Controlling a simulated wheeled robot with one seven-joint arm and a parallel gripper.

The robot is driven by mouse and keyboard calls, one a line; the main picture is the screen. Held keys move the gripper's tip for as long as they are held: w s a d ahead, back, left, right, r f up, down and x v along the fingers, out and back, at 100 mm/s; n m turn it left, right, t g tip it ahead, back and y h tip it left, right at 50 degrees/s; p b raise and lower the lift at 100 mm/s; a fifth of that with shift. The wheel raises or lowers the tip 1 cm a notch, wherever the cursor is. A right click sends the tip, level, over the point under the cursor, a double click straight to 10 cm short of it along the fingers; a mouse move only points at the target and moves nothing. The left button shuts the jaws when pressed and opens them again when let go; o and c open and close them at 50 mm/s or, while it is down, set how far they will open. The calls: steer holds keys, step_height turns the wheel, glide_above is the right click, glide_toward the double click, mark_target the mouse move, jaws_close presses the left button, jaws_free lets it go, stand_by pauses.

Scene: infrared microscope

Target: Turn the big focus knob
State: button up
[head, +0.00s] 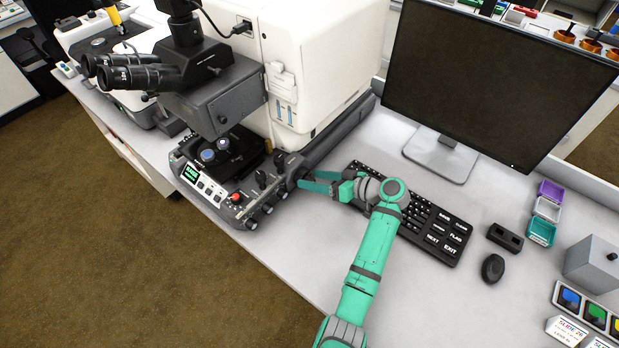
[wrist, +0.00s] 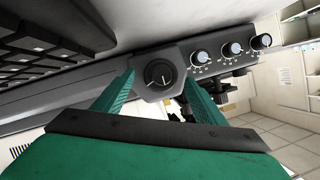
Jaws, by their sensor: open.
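The microscope (head: 325,60) stands at the left of the bench, with a dark control base below its eyepieces. The big focus knob (wrist: 159,73) is a round dark knob with a pale pointer line, on a grey housing on the base's side. My green gripper (head: 309,181) reaches left to that side of the base. In the wrist view my gripper (wrist: 160,80) is open, with one finger on each side of the knob. I cannot tell whether the fingers touch it. The knob is hard to make out in the head view.
Several smaller knobs (wrist: 231,50) sit in a row right of the focus knob in the wrist view. A black keyboard (head: 435,225) lies under and beside my arm. A monitor (head: 490,75) stands behind it, and a mouse (head: 493,268) lies to the right.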

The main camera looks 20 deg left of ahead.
steer(key=shift+x, duration=1.15)
steer(key=c, duration=1)
steer(key=shift+w+m+g+y, duration=0.1)
steer(key=shift+m+g+y, duration=0.5)
steer(key=shift+m, duration=0.5)
steer(key=shift+c, duration=0.2)
steer(key=o, duration=1)
steer(key=shift+o, duration=0.2)
steer(key=shift+d, duration=0.1)
